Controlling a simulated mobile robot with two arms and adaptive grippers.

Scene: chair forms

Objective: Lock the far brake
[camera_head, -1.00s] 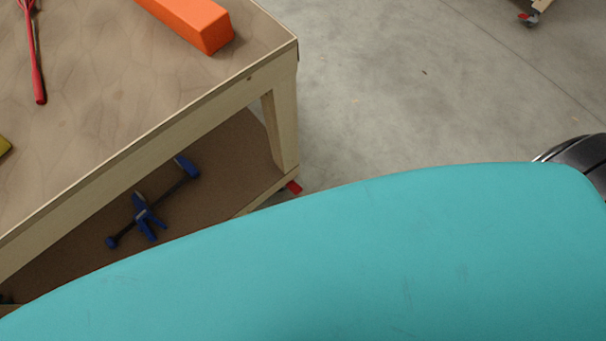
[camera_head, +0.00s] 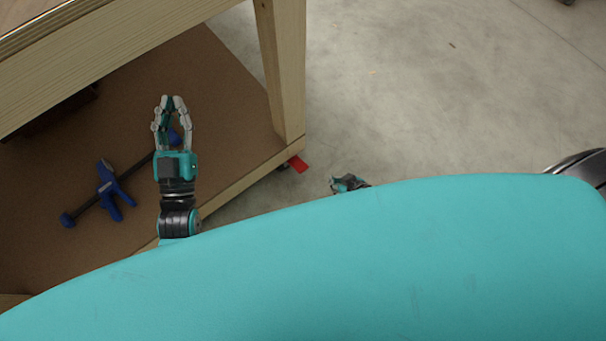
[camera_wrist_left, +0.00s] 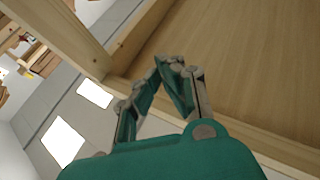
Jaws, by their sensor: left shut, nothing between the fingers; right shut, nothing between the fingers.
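A small red brake pedal (camera_head: 298,163) sticks out at the foot of the workbench's corner leg (camera_head: 283,70), just past the lower shelf. Most of its caster is hidden. My left gripper (camera_head: 171,98) is shut and empty over the lower shelf, left of the pedal and apart from it. In the left wrist view its fingers (camera_wrist_left: 172,62) meet in front of the bench's wood. My right gripper (camera_head: 347,182) is partly hidden behind my turquoise body. It shows shut, low over the floor, right of the pedal with a gap between.
A blue and black clamp (camera_head: 108,188) lies on the brown lower shelf (camera_head: 215,80), left of my left gripper. The bench top's edge (camera_head: 110,55) overhangs the shelf. Grey concrete floor (camera_head: 430,100) is open to the right of the leg.

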